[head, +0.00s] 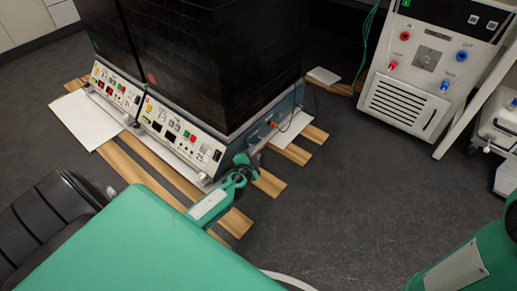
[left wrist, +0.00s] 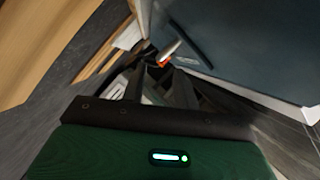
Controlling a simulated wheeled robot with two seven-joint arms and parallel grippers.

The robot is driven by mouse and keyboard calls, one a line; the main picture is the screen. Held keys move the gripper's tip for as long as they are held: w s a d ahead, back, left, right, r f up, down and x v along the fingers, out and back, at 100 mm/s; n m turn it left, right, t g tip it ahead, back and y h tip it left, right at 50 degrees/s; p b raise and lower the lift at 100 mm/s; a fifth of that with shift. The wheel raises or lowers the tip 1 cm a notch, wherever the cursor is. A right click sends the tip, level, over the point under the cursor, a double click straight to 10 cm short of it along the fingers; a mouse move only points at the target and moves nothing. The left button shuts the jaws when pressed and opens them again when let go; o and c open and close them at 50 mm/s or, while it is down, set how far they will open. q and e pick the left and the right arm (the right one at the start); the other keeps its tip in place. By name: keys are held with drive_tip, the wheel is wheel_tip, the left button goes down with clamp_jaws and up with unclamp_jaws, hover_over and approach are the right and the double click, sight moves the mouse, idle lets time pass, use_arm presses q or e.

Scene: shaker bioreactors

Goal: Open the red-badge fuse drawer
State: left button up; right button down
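The red-badge shaker is the right one of two black-hooded units; its red badge (head: 152,78) is on the hood's left face. Its blue-grey side wall (head: 285,115) carries a small orange-red part (head: 273,124), with a dark cable nearby. I cannot make out clearly whether this is the fuse drawer. My left gripper (head: 252,152) is low beside the unit's near corner. In the left wrist view its dark fingers (left wrist: 158,75) stand apart with nothing visible between them. A grey bar and an orange part (left wrist: 164,62) show just beyond the fingertips. My right gripper is out of view.
The green-badge unit (head: 100,20) stands to the left. Wooden slats (head: 135,170) and white plates (head: 88,118) lie under and around the units. A white power cabinet (head: 415,85) stands at the back right. The dark floor (head: 345,170) between is clear.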

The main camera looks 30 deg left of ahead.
sight(258, 146)
use_arm(q)
drive_tip(key=shift+b+x, duration=0.8)
drive_tip(key=shift+x, duration=1.95)
clamp_jaws()
drive_tip(key=shift+d, duration=0.1)
